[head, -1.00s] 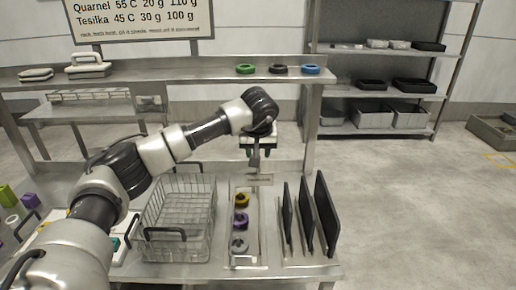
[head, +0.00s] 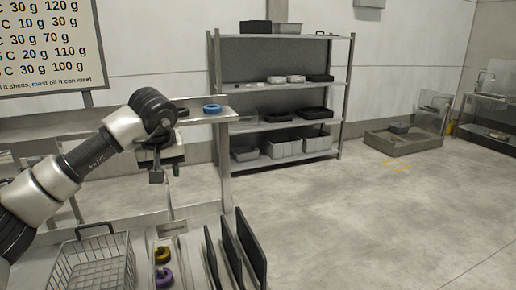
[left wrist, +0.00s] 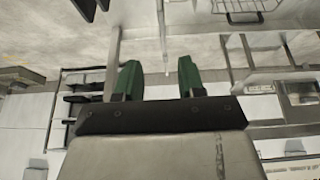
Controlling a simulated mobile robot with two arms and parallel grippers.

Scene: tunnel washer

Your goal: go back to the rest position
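My left gripper (head: 167,172) hangs at the end of my raised left arm, in front of the table's upper shelf. In the left wrist view its two green fingers (left wrist: 158,78) stand apart with nothing between them. It is well clear of the wire basket (head: 92,262), the yellow ring (head: 163,254) and the purple ring (head: 164,277) on the table below. My right gripper is in neither view.
Upright black panels (head: 252,250) stand at the table's right end. A blue ring (head: 212,108) lies on the upper shelf. A grey rack (head: 280,128) with bins stands behind, and a low tray (head: 402,142) lies on the floor. Open floor spreads to the right.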

